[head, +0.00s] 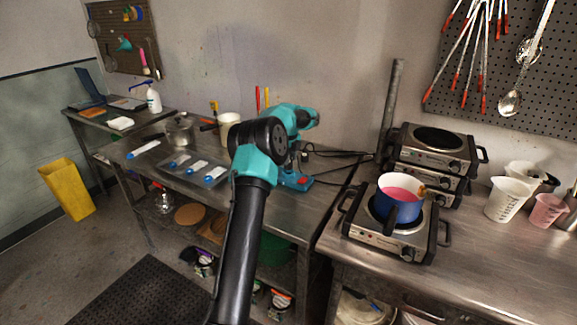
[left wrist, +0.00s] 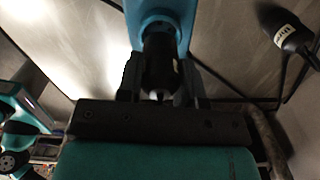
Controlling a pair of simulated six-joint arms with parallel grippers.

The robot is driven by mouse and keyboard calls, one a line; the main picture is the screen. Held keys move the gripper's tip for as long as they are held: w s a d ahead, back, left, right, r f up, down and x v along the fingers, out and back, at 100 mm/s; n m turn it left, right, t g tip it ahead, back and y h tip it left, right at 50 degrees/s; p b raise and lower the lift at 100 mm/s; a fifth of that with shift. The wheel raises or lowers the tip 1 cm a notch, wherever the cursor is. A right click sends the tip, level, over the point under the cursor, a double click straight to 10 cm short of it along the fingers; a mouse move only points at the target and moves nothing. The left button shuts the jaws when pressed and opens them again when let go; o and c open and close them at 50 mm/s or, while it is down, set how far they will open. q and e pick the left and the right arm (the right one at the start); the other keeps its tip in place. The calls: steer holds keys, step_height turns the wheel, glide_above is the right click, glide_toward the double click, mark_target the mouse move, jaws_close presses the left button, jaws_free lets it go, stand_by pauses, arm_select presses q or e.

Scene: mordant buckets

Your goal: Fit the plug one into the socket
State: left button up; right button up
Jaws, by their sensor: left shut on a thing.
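My left gripper (head: 293,163) reaches down over the middle bench, beside a blue block with a red part (head: 299,183), which looks like the socket. In the left wrist view the fingers (left wrist: 158,78) are shut on a black cylindrical plug (left wrist: 161,58). The plug's far end is up against the blue body (left wrist: 160,12), in line with it. I cannot tell whether the plug is inside it or only touching. In the head view the plug is too small to make out. My right gripper is in neither view.
Another black plug with a white label (left wrist: 289,38) lies to the right in the wrist view. Black cables (head: 345,154) run over the bench. A hot plate (head: 385,235) with a blue pot (head: 398,207) stands at right. A tray (head: 196,172) lies at left.

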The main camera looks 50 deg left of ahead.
arm_select(q)
steer(key=shift+f, duration=1.75)
steer(key=shift+f, duration=0.15)
steer(key=o, duration=0.9)
steer(key=shift+o, duration=0.2)
step_height(320, 180, up, 12)
steer(key=shift+r, duration=0.15)
steer(key=shift+a, duration=0.1)
